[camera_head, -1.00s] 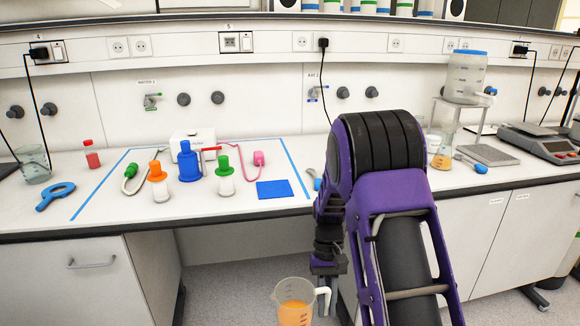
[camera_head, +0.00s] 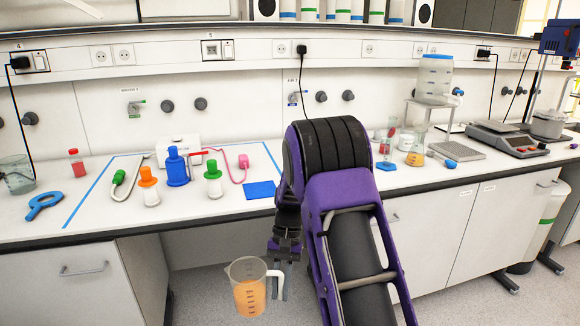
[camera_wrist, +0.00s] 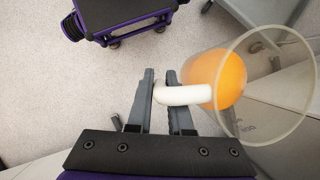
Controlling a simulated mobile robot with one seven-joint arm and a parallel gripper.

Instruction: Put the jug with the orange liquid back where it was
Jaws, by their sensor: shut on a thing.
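The jug with the orange liquid (camera_head: 249,290) is a clear measuring jug with a pale handle. It is in front of the bench, below the level of the worktop, over the floor. My gripper (camera_head: 284,280) is shut on its handle, on the jug's right side in the head view. In the wrist view my gripper (camera_wrist: 165,95) has the white handle between its fingers, and the jug (camera_wrist: 250,90) extends to the right, its rim open toward the camera. The jug looks roughly upright in the head view.
The bench worktop (camera_head: 330,195) holds bottles with coloured caps, a blue mat (camera_head: 259,190), a flask with orange liquid (camera_head: 416,152), a balance (camera_head: 507,138) and a tank on a stand (camera_head: 433,78).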

